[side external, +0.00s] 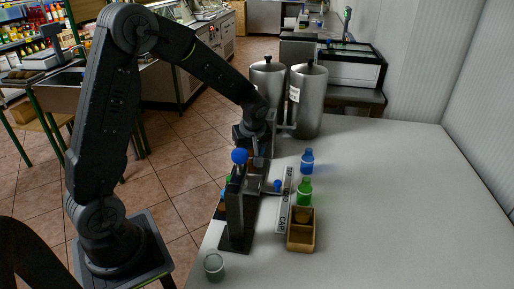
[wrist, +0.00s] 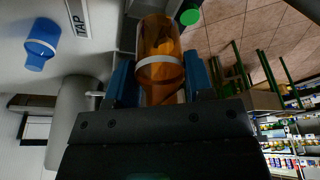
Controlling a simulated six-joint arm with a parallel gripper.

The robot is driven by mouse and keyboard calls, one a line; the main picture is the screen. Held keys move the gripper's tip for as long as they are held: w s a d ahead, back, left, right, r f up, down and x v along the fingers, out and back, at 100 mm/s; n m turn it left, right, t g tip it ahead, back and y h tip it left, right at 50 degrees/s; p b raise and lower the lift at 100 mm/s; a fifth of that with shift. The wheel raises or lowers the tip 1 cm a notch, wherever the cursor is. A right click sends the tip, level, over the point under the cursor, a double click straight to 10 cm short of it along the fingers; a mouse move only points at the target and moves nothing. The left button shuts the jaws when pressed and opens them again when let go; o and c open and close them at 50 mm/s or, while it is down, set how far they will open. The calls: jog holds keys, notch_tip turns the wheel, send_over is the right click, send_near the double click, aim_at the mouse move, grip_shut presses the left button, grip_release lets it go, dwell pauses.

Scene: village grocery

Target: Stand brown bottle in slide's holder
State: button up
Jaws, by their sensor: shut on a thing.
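The brown bottle (wrist: 158,42), amber with a pale band, is between the two blue fingers of my gripper (wrist: 160,78) in the wrist view, and they are shut on it. In the side view my gripper (side external: 257,148) points down behind the dark upright fixture (side external: 240,210). A brown patch of the bottle (side external: 258,166) shows just under it. The fixture has a blue ball on top and a grey sliding part (side external: 270,187) with a blue knob at its right. The holder and the bottle's lower end are hidden, so I cannot tell whether they touch.
A blue bottle (side external: 307,161) and a green bottle (side external: 304,192) stand right of the fixture by a lettered strip (side external: 286,205). A wooden box (side external: 301,240) and a glass (side external: 213,267) are in front. Steel urns (side external: 307,100) stand behind. The table's right side is clear.

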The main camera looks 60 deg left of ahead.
aim_at(251, 170)
jog(key=shift+f, duration=3.2)
jog(key=shift+f, duration=0.45)
jog(key=o, duration=1.3)
jog(key=shift+r, duration=0.15)
jog(key=shift+r, duration=3.9)
jog(key=shift+r, duration=0.1)
